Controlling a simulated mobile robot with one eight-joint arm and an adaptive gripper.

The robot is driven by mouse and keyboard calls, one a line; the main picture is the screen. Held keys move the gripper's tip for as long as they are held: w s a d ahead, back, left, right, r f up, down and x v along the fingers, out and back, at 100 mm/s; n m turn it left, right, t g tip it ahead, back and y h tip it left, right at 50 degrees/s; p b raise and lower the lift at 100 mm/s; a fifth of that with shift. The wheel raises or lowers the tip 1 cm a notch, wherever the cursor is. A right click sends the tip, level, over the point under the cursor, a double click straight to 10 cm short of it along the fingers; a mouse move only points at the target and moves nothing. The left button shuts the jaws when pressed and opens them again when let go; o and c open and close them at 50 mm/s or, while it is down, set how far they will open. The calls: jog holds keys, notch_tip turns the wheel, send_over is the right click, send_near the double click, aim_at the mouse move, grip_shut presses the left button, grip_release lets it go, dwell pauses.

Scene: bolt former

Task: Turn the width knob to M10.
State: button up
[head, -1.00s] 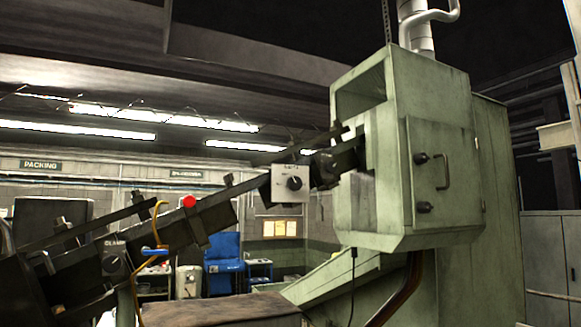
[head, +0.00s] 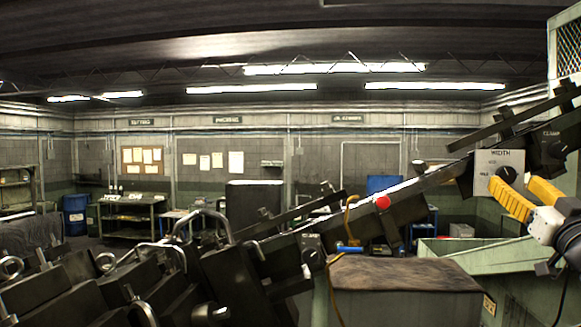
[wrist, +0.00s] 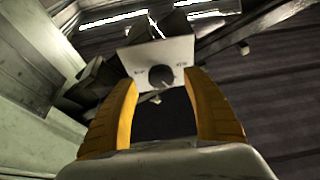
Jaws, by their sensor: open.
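The width knob (head: 504,175) is a round black dial on a pale plate (head: 488,161) marked WIDTH, fixed to the dark sloping rail. My gripper (head: 514,187), with yellow fingers, reaches in from the right in the head view, close to the knob. In the wrist view the knob (wrist: 161,77) lies ahead, between and beyond the fingertips of my gripper (wrist: 164,80). The fingers are spread apart with nothing held. I cannot tell whether either finger touches the knob. The plate's lettering is too small to read the knob's setting.
The dark rail (head: 400,208) slopes up to the right and carries a red button (head: 383,202) and a second dial labelled CLAMP (head: 550,143) near my gripper. A brown-topped box (head: 400,275) stands below. Dark metal blocks with loops (head: 90,280) fill the lower left.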

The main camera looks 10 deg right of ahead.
aim_at(510, 176)
jog(key=shift+p+x, duration=0.3)
jog(key=shift+x, duration=1.55)
jog(key=shift+a, duration=0.1)
jog(key=c, duration=1.2)
jog(key=shift+n, duration=0.4)
jog(key=n+y, duration=0.2)
jog(key=n, duration=0.2)
jog(key=n+y, duration=0.2)
jog(key=n, duration=0.1)
jog(key=shift+n, duration=0.4)
jog(key=n+g+y, duration=0.1)
jog(key=n, duration=0.2)
jog(key=n+y, duration=0.2)
jog(key=n, duration=0.2)
jog(key=shift+r+g, duration=0.1)
jog(key=shift+g, duration=0.3)
jog(key=shift+n, duration=0.4)
